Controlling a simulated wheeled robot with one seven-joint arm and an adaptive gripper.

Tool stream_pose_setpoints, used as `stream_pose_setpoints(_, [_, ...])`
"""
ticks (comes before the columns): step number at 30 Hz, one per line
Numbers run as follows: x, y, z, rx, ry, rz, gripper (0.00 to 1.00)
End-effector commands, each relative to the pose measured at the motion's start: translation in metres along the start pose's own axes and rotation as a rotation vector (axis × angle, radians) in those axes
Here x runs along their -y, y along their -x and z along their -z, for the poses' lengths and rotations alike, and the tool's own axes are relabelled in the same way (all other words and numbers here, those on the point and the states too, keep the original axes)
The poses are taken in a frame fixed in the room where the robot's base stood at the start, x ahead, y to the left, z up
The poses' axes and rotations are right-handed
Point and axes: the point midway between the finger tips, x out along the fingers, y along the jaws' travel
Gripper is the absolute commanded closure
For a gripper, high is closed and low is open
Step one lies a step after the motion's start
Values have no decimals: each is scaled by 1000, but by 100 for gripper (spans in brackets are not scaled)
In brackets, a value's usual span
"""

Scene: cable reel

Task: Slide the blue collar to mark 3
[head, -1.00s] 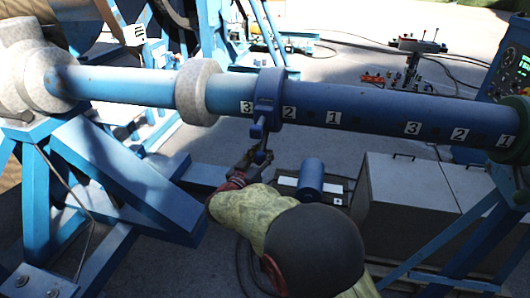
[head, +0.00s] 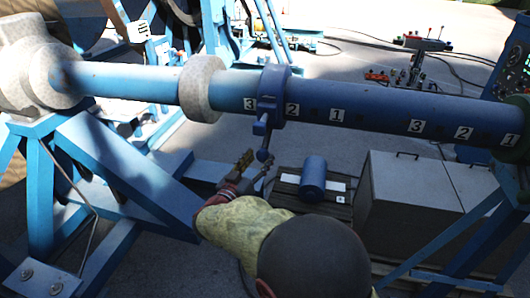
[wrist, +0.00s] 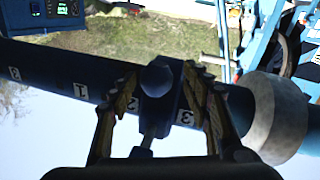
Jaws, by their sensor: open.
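The blue collar (head: 272,92) sits around the blue shaft (head: 390,110), between a 3 label (head: 250,104) on its left and a 2 label (head: 292,110) on its right. The 3 label is close beside its left edge. A handle with a rounded knob (head: 262,154) hangs from the collar. My gripper (head: 256,164) is open just below the collar, its fingers apart near the knob. In the wrist view, the knob (wrist: 157,79) shows between the two open fingers, with a 3 label (wrist: 184,118) just right of the collar's handle. Neither finger clearly touches the handle.
A pale ring (head: 200,90) surrounds the shaft left of the 3 label. A second 3, 2, 1 label row lies farther right. Grey cabinets (head: 410,190) and a blue cylinder (head: 313,178) stand below the shaft. A blue stand (head: 120,175) is at left.

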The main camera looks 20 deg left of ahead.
Motion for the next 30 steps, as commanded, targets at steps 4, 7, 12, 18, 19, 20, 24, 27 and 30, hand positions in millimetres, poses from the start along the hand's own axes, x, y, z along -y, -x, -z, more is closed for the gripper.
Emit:
stream_pose_setpoints(4, [1,28,0,0,0,2,52])
stream_pose_setpoints(7, [1,41,0,1,0,2,52])
stream_pose_setpoints(12, [0,52,0,0,-1,1,52])
stream_pose_setpoints(18, [0,54,0,0,-1,0,52])
stream_pose_setpoints(19, [0,53,0,0,-1,0,52])
stream_pose_setpoints(20, [0,53,0,0,-1,0,52])
stream_pose_setpoints(24, [0,53,0,0,0,0,52])
stream_pose_setpoints(27, [0,53,0,0,-2,0,52])
stream_pose_setpoints(30, [5,53,-4,15,-39,16,52])
